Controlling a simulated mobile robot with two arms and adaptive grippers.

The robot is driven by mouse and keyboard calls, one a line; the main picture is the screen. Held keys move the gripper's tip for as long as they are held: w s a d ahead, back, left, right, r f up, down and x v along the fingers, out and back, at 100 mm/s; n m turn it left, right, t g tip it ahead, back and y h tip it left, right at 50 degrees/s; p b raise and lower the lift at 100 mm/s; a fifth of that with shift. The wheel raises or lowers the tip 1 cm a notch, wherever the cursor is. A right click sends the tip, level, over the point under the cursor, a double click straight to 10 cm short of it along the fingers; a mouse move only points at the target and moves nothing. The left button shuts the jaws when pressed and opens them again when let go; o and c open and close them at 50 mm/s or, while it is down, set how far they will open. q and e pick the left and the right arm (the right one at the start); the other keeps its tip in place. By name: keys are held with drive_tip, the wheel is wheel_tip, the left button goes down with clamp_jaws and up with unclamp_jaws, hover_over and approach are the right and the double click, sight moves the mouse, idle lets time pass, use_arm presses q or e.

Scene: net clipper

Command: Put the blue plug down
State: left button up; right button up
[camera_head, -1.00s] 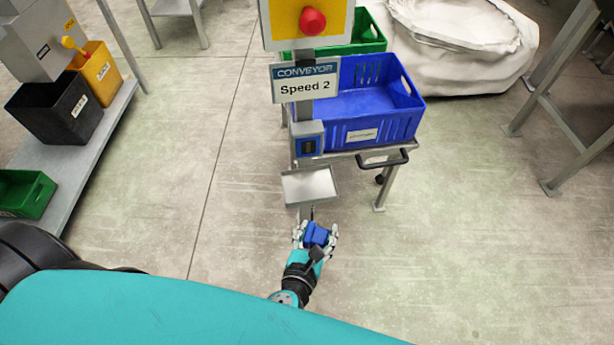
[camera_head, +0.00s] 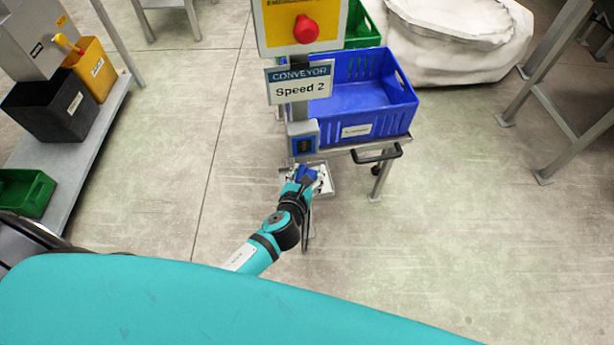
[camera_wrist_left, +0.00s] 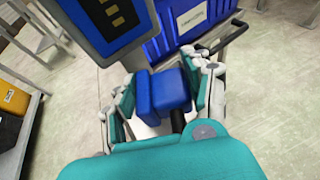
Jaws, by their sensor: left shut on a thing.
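The blue plug (camera_head: 307,174) is in my left gripper (camera_head: 305,179), over the small metal tray (camera_head: 327,183) on the conveyor post. In the left wrist view the blue plug (camera_wrist_left: 163,93) sits between the fingers of the gripper (camera_wrist_left: 165,97), which are shut on it. The gripper and arm cover much of the tray. I cannot tell whether the plug touches the tray. My right gripper is not in view.
A post with a "Speed 2" sign (camera_head: 300,82), a red button (camera_head: 306,29) and a blue-framed socket box (camera_head: 303,139) rises behind the tray. A blue crate (camera_head: 375,110) stands on a cart with a black handle (camera_head: 377,155). Open floor lies left and right.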

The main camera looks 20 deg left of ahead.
use_arm(q)
drive_tip(key=shift+w+a, duration=0.15)
drive_tip(key=shift+w, duration=0.15)
drive_tip(key=shift+f, duration=0.25)
drive_tip(key=shift+f+b, duration=0.9)
drive_tip(key=shift+f, duration=0.6)
drive_tip(key=shift+f, duration=0.3)
drive_tip(key=o, duration=1.2)
drive_tip(key=shift+c, duration=0.2)
drive_tip(key=shift+r, duration=0.1)
